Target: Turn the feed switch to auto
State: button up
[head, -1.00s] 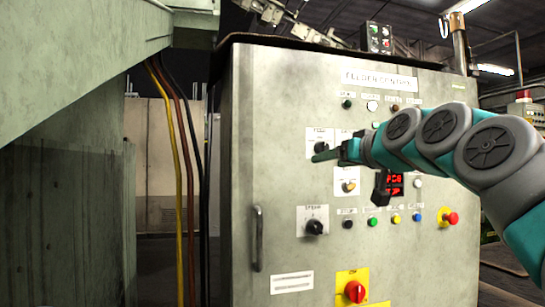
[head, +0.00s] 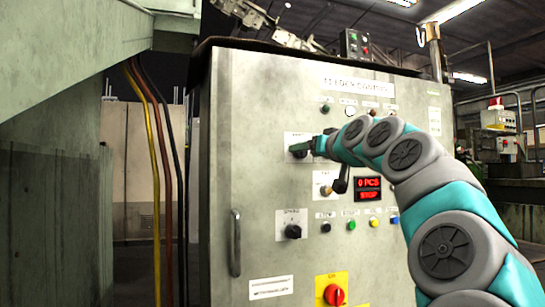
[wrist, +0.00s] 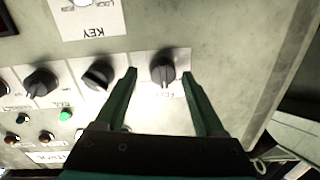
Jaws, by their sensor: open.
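The feed switch (wrist: 163,68) is a dark rotary knob on a white label plate on the grey panel. In the wrist view, where the lettering appears upside down, it sits between my two green fingers. My gripper (wrist: 159,74) is open, with one finger on each side of the knob and gaps on both sides. In the head view, my gripper (head: 303,147) is at the feed switch plate (head: 288,138) and covers much of the knob. I cannot tell which position the knob points to.
Two more dark knobs (wrist: 100,75) (wrist: 40,82) sit beside the feed switch. A key switch (head: 326,190), a red display (head: 368,190) reading 0 PCS STOP, a speed knob (head: 293,231) and a red-yellow main switch (head: 333,294) are lower. A door handle (head: 235,243) stands at left.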

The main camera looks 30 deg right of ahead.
jog(key=shift+w, duration=0.3)
jog(key=shift+d+f, duration=0.1)
grip_shut()
dwell(0.4)
